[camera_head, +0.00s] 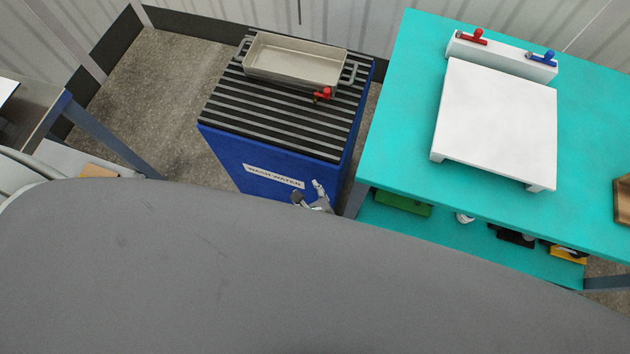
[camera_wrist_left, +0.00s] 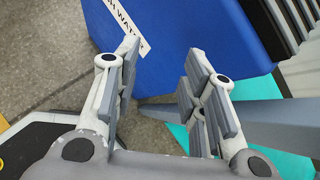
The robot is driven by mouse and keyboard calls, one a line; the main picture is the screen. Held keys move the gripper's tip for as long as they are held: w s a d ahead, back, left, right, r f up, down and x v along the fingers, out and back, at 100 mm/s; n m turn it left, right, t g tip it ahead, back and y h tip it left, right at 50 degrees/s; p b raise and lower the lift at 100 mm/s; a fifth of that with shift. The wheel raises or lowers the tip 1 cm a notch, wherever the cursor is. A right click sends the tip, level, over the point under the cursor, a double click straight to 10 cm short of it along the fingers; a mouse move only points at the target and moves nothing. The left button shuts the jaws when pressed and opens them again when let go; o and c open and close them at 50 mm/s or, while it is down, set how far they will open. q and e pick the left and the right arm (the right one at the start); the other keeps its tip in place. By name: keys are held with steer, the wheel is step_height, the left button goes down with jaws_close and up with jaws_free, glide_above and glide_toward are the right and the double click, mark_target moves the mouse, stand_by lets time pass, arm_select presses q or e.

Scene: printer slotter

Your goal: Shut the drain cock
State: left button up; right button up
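The drain cock, with a red handle (camera_head: 323,94), is at the front right of a beige metal tray (camera_head: 262,74). The tray sits on the slatted black top of a blue wash-water unit (camera_head: 240,165). The handle is small, and its exact angle is hard to tell. My left gripper (camera_head: 308,193) is in front of the unit's lower right, well below the cock and apart from it. In the left wrist view my left gripper (camera_wrist_left: 162,62) is open and empty, with the blue unit (camera_wrist_left: 200,35) behind its fingers. My right gripper is not in view.
A teal table (camera_head: 395,150) stands close to the unit's right. It carries a white raised board (camera_head: 495,120) and a white block (camera_head: 500,57) with a red clip (camera_head: 472,37) and a blue clip (camera_head: 541,57). Bare floor (camera_head: 175,95) lies left of the unit.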

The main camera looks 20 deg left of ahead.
arm_select(q)
steer(key=shift+s+a+f+n+g, duration=0.25)
steer(key=shift+s+f, duration=0.25)
steer(key=shift+f, duration=0.3)
steer(key=shift+s+a+f+n+g, duration=0.2)
steer(key=shift+s+f, duration=0.25)
steer(key=shift+f, duration=0.3)
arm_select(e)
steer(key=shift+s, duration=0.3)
